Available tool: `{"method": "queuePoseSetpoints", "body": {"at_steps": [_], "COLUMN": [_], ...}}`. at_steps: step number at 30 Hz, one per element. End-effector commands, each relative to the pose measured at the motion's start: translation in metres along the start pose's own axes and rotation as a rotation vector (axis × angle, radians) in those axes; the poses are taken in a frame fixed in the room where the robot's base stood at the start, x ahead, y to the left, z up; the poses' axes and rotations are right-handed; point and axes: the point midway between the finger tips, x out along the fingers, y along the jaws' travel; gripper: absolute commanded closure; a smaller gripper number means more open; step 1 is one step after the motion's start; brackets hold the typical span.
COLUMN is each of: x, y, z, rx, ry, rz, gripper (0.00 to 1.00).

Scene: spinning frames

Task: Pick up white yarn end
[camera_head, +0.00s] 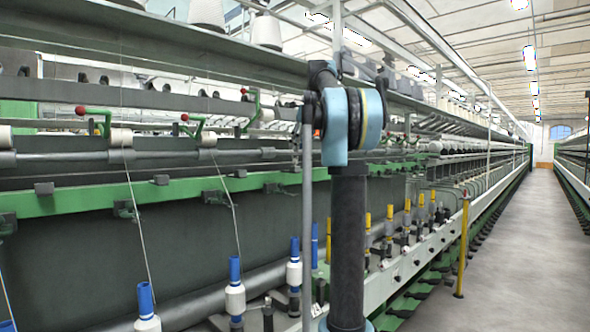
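A thin white yarn (138,221) runs from a white roller (121,138) down to a bobbin with a blue top (147,308) at the lower left. A second white yarn (225,187) runs from another white roller (207,140) down towards a bobbin with a blue top (235,288). I cannot make out a loose yarn end. My arm stands upright in the middle of the picture, with blue joint parts and a dark link, and covers part of the machine. I cannot see my gripper.
The spinning frame fills the left and middle, with a green rail (150,193) and red-knobbed green levers. More bobbins with yellow tops (389,213) stand farther back. A yellow post (463,250) stands at the aisle's edge. The grey aisle floor (515,255) at right is clear.

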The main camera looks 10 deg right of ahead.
Motion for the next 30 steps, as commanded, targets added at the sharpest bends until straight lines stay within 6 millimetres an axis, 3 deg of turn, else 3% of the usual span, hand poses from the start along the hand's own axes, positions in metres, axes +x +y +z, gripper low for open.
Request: {"method": "queuePoseSetpoints", "body": {"at_steps": [5, 15, 24, 30], "x": [0.01, 0.051, 0.055, 0.055], "y": [0.0, 0.001, 0.0, 0.0], "z": [0.001, 0.004, 0.004, 0.004], "rx": [-0.001, 0.0, 0.0, 0.0], "ry": [0.0, 0.0, 0.0, 0.0], "rz": [0.0, 0.001, 0.0, 0.0], "gripper": [0.62, 0.62, 0.62, 0.94]}}
